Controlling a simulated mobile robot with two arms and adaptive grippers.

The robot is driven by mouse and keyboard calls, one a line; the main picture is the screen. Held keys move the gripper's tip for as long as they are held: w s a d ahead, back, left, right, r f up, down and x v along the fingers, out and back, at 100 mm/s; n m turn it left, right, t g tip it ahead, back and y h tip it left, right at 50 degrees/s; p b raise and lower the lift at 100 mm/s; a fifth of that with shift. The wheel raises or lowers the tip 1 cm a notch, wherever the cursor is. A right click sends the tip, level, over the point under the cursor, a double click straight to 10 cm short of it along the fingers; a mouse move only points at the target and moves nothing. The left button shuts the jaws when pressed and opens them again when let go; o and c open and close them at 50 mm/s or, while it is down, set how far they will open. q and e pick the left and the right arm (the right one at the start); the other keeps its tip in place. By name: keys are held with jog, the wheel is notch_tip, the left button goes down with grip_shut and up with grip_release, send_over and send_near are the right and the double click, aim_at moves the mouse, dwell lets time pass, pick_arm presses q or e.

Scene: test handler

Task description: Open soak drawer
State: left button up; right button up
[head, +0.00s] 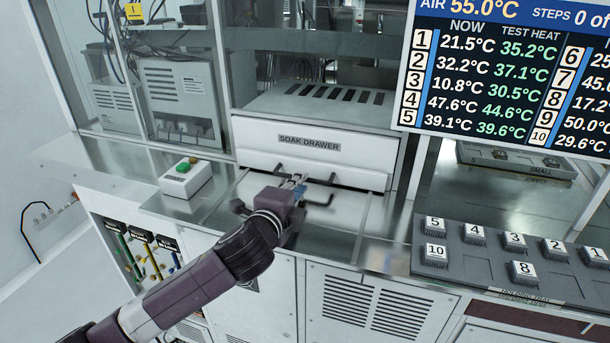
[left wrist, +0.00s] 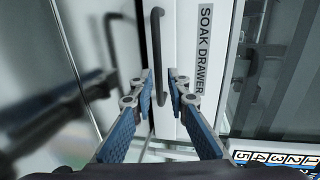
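The soak drawer (head: 258,155) has a white front with a "SOAK DRAWER" label and sits below a slotted top panel. Its dark bar handle (head: 320,182) runs across the front below the label. My left gripper (head: 297,180) is at the handle, with its fingers pointing at the drawer front. In the left wrist view, the drawer front (left wrist: 185,40) and handle (left wrist: 158,50) show. The two fingertips (left wrist: 162,80) are apart, one on each side of the handle bar. Whether either finger touches the bar I cannot tell. My right gripper is not in view.
A white button box (head: 186,180) with a green button stands left of the drawer on the steel counter. A dark holding tray (head: 470,262) with numbered blocks lies at the right. A temperature screen (head: 500,75) hangs upper right. The counter before the drawer is clear.

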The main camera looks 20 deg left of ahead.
pick_arm(q)
jog(key=x, duration=0.3)
jog(key=shift+p+x, duration=0.35)
jog(key=shift+x, duration=0.4)
jog(key=shift+f, duration=0.1)
grip_shut()
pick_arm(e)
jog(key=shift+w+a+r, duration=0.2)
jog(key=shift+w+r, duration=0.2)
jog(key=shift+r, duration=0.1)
